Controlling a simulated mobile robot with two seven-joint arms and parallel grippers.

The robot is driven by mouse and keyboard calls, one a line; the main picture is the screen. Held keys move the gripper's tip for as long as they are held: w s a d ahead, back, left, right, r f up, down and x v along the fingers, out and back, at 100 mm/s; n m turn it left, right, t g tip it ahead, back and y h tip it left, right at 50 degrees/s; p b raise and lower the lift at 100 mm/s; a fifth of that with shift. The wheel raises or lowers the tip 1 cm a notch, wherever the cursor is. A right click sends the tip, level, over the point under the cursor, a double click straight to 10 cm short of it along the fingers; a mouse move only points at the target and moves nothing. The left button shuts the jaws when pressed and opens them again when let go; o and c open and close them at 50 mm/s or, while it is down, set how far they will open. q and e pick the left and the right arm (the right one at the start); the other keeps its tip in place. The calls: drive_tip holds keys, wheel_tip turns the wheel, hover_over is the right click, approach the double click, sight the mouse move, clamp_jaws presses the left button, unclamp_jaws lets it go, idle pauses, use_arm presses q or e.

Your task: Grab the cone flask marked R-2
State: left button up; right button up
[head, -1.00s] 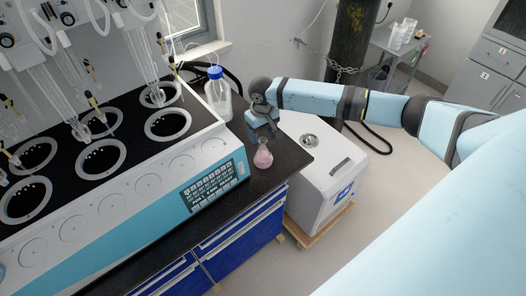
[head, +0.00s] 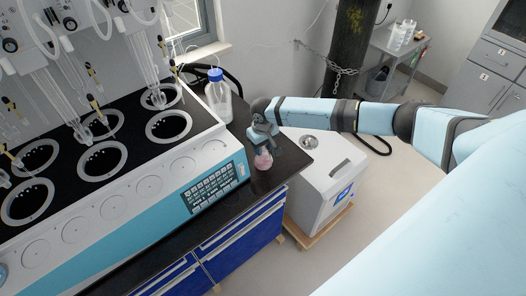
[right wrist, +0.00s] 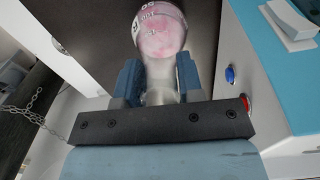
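The conical flask (head: 263,162) holds pink liquid and stands upright on the dark bench top near its front right corner. My right gripper (head: 262,146) is down at the flask's neck, coming from above and behind. In the right wrist view its two blue fingers (right wrist: 160,82) stand apart on either side of the neck, and the gripper looks open. Contact with the glass is hard to tell. My left gripper is not in view.
The distiller (head: 120,200) with its round wells and keypad stands close to the left of the flask. A blue-capped bottle (head: 218,98) stands behind it. A white machine (head: 318,172) sits on the floor to the right of the bench.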

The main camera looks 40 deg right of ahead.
clamp_jaws()
drive_tip(key=shift+r, duration=0.2)
